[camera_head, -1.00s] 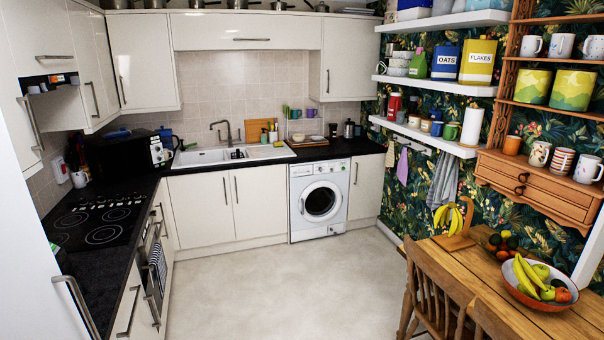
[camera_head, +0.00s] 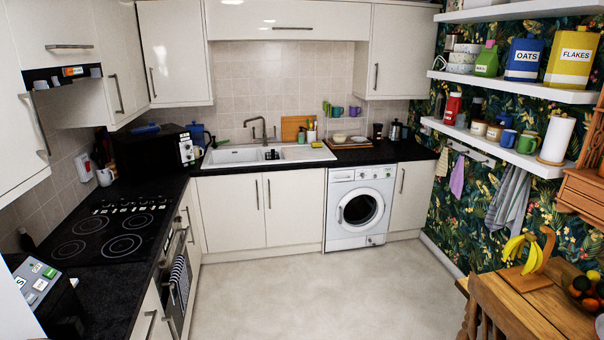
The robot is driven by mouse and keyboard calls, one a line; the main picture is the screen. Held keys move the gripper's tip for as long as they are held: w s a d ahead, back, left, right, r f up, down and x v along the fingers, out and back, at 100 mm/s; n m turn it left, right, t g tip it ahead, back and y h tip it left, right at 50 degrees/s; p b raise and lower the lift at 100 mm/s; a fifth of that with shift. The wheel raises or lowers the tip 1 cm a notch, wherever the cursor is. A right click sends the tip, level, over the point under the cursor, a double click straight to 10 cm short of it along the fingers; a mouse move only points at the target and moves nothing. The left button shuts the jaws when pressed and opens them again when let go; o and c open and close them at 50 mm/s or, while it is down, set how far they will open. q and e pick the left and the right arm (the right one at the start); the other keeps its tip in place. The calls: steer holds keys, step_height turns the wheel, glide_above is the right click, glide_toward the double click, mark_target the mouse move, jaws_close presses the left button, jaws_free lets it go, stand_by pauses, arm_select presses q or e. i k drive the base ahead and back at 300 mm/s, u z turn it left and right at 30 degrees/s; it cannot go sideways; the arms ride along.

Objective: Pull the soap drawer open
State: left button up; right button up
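The white washing machine (camera_head: 346,238) stands under the black worktop at the back, right of the sink cupboards. Its round dark door (camera_head: 361,209) appears shut. The soap drawer (camera_head: 342,175) is at the left of its top panel and looks flush with the front. Details of the drawer are too small to make out. Neither of my grippers is in view.
Pale floor (camera_head: 285,285) is clear in front of the washing machine. A wooden chair (camera_head: 490,310) and table (camera_head: 545,315) stand at the lower right. The counter with a hob (camera_head: 110,232) runs along the left.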

mark_target(347, 175)
steer(key=z, duration=0.1)
steer(key=i, duration=4.9)
steer(key=u, duration=0.2)
